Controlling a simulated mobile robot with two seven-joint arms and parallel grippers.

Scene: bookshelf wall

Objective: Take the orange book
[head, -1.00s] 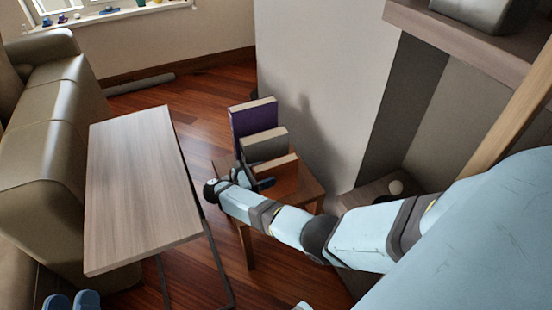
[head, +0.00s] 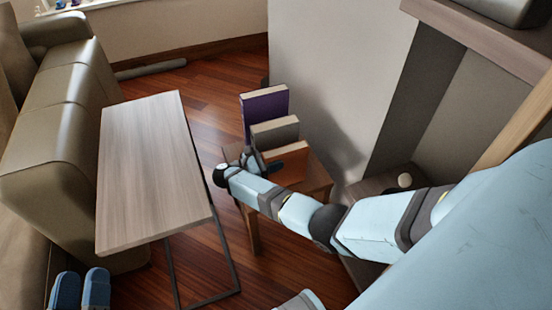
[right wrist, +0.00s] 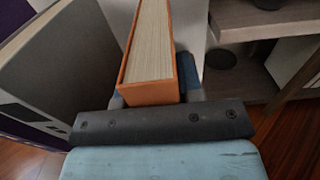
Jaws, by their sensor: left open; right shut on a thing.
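The orange book (head: 291,155) stands upright on a small wooden side table (head: 318,177), in front of a grey book and a purple book. My right gripper (head: 268,163) is at its near end, shut on it. In the right wrist view the orange book (right wrist: 150,92) is between the fingers, with its orange spine toward the camera and its pale pages on top. Its lower part is hidden, so I cannot tell whether it touches the table. My left gripper (head: 80,288) is at the bottom left of the head view, open and empty.
The grey book (head: 275,134) and purple book (head: 265,108) stand close behind. A long wooden table (head: 150,180) is left of the side table, with a sofa (head: 60,130) beyond. A white wall (head: 330,80) and shelving (head: 480,50) bound the right.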

